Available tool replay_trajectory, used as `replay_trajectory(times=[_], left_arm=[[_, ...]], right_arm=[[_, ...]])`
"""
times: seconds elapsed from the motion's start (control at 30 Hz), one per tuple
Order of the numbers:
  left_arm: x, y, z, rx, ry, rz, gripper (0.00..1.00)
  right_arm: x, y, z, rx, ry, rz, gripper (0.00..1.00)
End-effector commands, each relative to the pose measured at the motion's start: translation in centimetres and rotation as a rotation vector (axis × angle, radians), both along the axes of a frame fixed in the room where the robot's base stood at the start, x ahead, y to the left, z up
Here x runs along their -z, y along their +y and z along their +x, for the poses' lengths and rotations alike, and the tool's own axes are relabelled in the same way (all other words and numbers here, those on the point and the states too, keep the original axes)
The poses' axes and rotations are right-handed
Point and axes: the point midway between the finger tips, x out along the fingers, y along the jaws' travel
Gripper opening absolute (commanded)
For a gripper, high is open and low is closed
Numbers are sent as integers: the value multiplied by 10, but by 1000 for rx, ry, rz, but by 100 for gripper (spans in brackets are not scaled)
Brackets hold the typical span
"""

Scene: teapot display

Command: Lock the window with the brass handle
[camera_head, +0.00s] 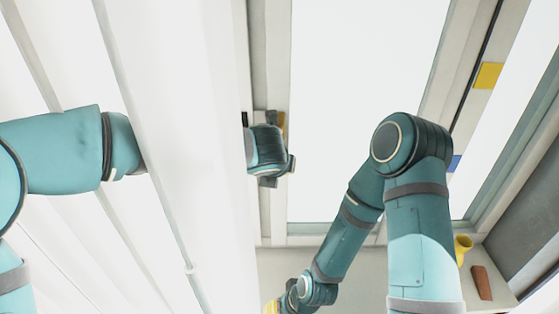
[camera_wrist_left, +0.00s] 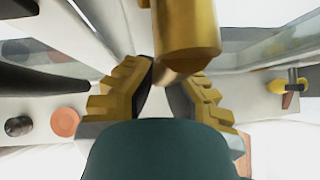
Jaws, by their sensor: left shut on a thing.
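The brass handle (camera_wrist_left: 187,28) fills the upper middle of the left wrist view, its end between the fingers of my left gripper (camera_wrist_left: 160,85). The gripper is shut on it. In the head view my left gripper (camera_head: 270,150) is at the window frame (camera_head: 268,70), seen from behind. A little of the brass handle (camera_head: 282,122) shows at its upper edge; the rest is hidden, so I cannot tell whether the latch is engaged. My right arm bends down to the bottom edge, where only part of my right gripper (camera_head: 272,306) shows; its jaw state is unclear.
White curtain-like panels (camera_head: 185,150) cover the left and partly hide my left arm. A yellow vase (camera_head: 462,249) and a brown block (camera_head: 482,283) stand on the sill at right. Yellow (camera_head: 488,75) and blue (camera_head: 454,163) squares are on the right-hand frame. My right arm crosses the pane.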

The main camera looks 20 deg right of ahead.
Motion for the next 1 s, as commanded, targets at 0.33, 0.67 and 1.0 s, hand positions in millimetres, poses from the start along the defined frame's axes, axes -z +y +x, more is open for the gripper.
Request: replay_trajectory(times=[0.33,0.67,1.0], left_arm=[[0,3,2,-6,-5,9,0],[0,2,1,-4,-4,7,46],[-16,1,1,-5,-6,4,46]], right_arm=[[0,0,0,0,0,0,47],[0,0,0,0,0,0,47],[0,0,0,0,0,0,47]])
